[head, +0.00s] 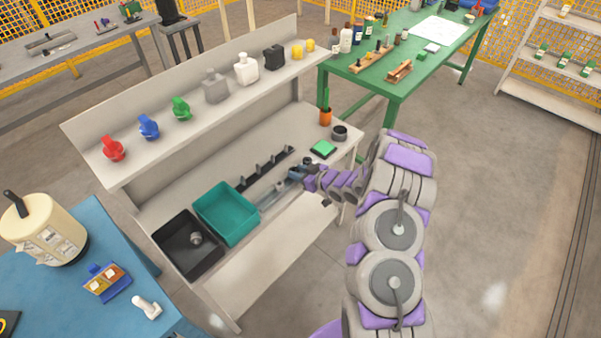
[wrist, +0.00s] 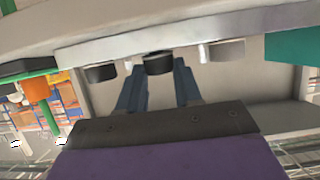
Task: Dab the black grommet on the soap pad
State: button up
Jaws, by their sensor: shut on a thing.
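In the wrist view, which looks upside down, my gripper (wrist: 159,68) has its two blue-grey fingers closed on a dark round piece that I take as the black grommet (wrist: 158,61). I cannot tell whether the grommet touches the pale edge behind it. In the head view my gripper (head: 296,175) is low over the bench, near the right end of a black rack; the grommet is too small to make out there. The green soap pad (head: 323,149) lies on the bench to the right of and beyond my gripper, apart from it.
A black rack (head: 262,170) with several pegs lies behind my gripper. A teal bin (head: 226,212) and a black tray (head: 188,243) are to the left. An orange cup (head: 325,117) and a dark round dish (head: 339,132) stand near the pad. The raised shelf (head: 205,98) overhangs the bench.

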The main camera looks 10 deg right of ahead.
jog(key=r, duration=0.1)
jog(key=r+p, duration=0.1)
jog(key=r, duration=0.1)
jog(key=shift+w+a+r, duration=0.1)
jog(key=shift+a+r, duration=0.15)
jog(key=shift+a, duration=0.15)
grip_shut()
jog(key=s+a+r+p, duration=0.1)
jog(key=s+a, duration=0.9)
jog(key=s, duration=0.1)
jog(key=shift+s+a, duration=0.35)
jog(key=shift+s, duration=0.05)
jog(key=shift+d+r, duration=0.1)
jog(key=shift+d, duration=0.1)
jog(key=shift+a, duration=0.15)
